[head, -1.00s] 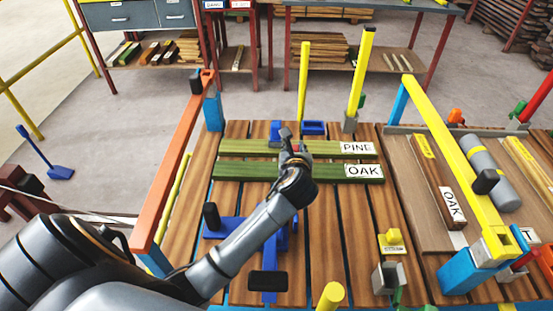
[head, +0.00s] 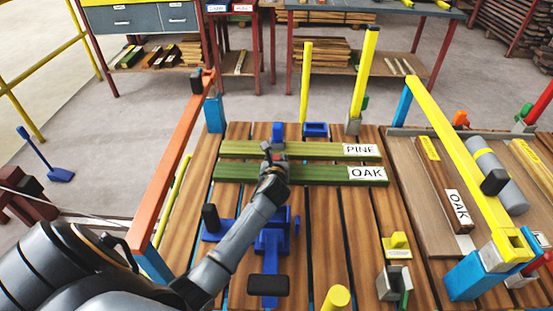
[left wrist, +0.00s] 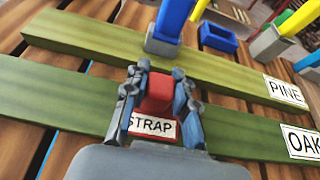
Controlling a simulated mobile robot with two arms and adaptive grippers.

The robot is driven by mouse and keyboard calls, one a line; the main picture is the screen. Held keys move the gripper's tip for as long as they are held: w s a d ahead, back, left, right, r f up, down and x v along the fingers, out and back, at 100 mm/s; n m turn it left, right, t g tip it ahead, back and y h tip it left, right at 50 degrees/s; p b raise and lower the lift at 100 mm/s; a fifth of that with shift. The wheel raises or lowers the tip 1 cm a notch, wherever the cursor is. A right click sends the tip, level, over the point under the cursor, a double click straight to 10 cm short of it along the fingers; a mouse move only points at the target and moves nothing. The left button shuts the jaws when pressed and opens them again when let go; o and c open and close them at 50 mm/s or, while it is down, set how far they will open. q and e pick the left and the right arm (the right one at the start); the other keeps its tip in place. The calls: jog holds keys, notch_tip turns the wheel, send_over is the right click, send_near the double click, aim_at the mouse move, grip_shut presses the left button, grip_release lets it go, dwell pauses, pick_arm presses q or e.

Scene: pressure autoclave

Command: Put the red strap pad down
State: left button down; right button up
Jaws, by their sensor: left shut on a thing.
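The red strap pad (left wrist: 158,92), with a white STRAP label, is between the two fingers of my left gripper (left wrist: 157,90) in the left wrist view. The fingers are shut on it. In the head view my left gripper (head: 272,150) is over the green boards, near their left-middle part, and mostly hides the pad. The OAK-labelled green board (head: 325,174) lies nearer and the PINE-labelled green board (head: 320,151) lies behind it. I cannot tell whether the pad touches a board. My right gripper is not in view.
A blue clamp-like fixture (head: 268,243) stands on the slatted table (head: 330,240) below my left forearm. An orange rail (head: 180,165) runs along the left side and a yellow rail (head: 465,160) along the right. A small blue tray (head: 316,129) sits behind the boards.

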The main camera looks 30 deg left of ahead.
pick_arm(q)
jog(key=c, duration=1.1)
grip_release()
jog(key=shift+f, duration=0.1)
jog(key=shift+s+d+r, duration=0.1)
jog(key=shift+s+r, duration=0.1)
jog(key=shift+r, duration=0.05)
jog(key=p+v, duration=0.2)
jog(key=v, duration=0.9)
jog(key=shift+s+d, duration=0.15)
jog(key=shift+s, duration=0.1)
